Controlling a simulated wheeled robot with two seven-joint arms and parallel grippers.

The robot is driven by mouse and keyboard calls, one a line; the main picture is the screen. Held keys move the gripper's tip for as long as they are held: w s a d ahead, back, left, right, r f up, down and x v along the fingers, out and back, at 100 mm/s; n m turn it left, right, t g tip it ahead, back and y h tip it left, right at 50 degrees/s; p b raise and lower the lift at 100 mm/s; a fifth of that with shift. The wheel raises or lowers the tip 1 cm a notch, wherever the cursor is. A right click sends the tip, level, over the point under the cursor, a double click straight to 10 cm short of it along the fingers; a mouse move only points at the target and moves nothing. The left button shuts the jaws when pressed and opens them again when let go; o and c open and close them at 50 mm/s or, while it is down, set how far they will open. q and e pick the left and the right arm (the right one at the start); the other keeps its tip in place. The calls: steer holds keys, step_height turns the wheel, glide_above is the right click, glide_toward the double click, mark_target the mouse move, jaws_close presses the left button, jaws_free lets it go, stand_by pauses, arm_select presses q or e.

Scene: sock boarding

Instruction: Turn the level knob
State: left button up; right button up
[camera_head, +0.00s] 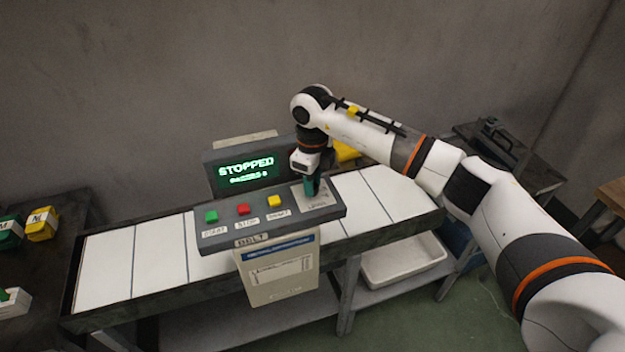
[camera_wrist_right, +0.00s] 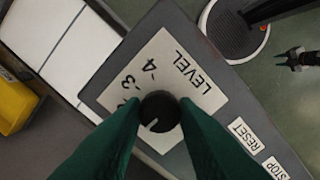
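The level knob (camera_wrist_right: 159,112) is a round black knob with a white pointer mark on its lower left side. It sits on a pale LEVEL plate (camera_wrist_right: 160,75) with the numbers 3 and 4 readable and a 2 partly covered. In the head view the plate (camera_head: 318,205) is at the right end of the grey control panel (camera_head: 225,235). My right gripper (camera_head: 312,190) points down over it. In the wrist view its green fingers (camera_wrist_right: 158,118) close on the knob from both sides. A small dark pronged shape, seemingly my left gripper (camera_wrist_right: 294,58), shows at the right edge.
Green (camera_head: 211,216), red (camera_head: 243,210) and yellow (camera_head: 274,201) buttons sit left of the knob. A display (camera_head: 246,171) behind reads STOPPED. The white-slatted belt (camera_head: 160,243) runs under the panel. A white tray (camera_head: 403,262) sits below.

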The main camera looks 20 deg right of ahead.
steer(key=m+b, duration=0.2)
steer(key=m, duration=0.1)
steer(key=shift+m+b, duration=1)
steer(key=shift+m, duration=1.4)
steer(key=shift+r, duration=0.1)
steer(key=o, duration=1)
